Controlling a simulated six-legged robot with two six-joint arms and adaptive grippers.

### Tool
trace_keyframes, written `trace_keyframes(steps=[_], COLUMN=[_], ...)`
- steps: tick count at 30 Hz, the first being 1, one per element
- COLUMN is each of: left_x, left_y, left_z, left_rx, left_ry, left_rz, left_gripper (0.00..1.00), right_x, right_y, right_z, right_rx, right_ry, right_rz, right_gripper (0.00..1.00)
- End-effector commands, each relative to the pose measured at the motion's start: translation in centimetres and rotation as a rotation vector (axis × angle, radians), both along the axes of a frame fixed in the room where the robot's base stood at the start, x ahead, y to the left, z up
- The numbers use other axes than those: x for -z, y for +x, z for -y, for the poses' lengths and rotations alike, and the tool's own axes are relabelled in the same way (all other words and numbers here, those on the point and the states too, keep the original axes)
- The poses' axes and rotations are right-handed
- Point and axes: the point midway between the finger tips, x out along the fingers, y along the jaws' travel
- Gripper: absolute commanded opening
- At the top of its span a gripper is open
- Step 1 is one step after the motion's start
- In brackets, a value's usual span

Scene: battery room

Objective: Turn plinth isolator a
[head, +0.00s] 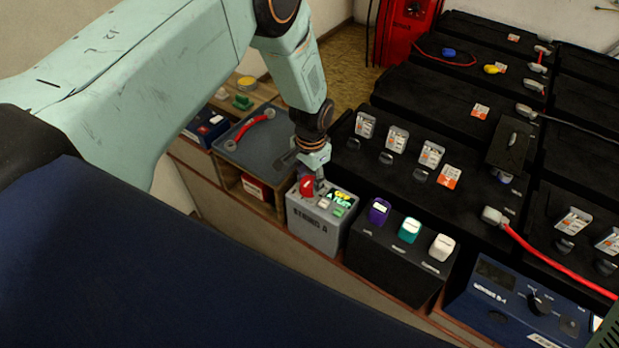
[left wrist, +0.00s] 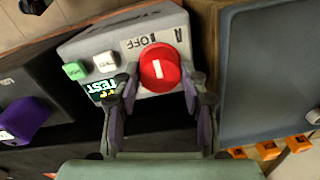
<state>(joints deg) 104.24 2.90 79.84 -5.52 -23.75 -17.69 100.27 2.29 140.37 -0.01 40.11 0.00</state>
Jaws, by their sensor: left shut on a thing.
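Plinth isolator A is a round red knob (head: 307,186) on a grey box (head: 312,228) marked STRING A. In the left wrist view the red knob (left wrist: 159,68) carries a white bar that stands nearly upright in the picture. The letters OFF and A are printed beside it on the grey box (left wrist: 90,45). My left gripper (head: 317,184) comes down on the knob from above. In the left wrist view its fingers (left wrist: 160,85) lie on both sides of the knob, shut on it. My right gripper is not in view.
The box top also has a lit display (head: 341,196), a white button and a green button. A black unit with purple, teal and white handles (head: 441,247) stands to the right. A grey tray with a red cable (head: 250,128) lies to the left. Black battery rows stand behind.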

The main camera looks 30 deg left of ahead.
Motion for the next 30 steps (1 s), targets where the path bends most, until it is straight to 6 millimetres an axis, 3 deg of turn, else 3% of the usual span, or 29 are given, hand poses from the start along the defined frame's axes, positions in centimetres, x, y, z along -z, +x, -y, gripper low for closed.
trace_keyframes(steps=[10, 11, 19, 30], left_x=[0.39, 0.39, 0.20, -0.41], left_y=[-0.61, -0.61, -0.31, -0.06], left_z=[0.04, 0.04, 0.02, 0.01], left_rx=[0.006, 0.005, 0.004, 0.003], left_ry=[0.000, 0.000, 0.000, 0.001], left_rz=[-0.015, -0.015, -0.008, -0.002], left_gripper=[0.12, 0.44, 0.66, 0.66], right_x=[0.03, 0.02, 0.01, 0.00], right_y=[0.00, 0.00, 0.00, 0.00], right_z=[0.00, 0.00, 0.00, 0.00], right_rx=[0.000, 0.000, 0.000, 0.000], right_ry=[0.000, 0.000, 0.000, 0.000], right_rz=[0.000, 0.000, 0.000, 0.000], right_gripper=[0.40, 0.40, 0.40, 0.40])
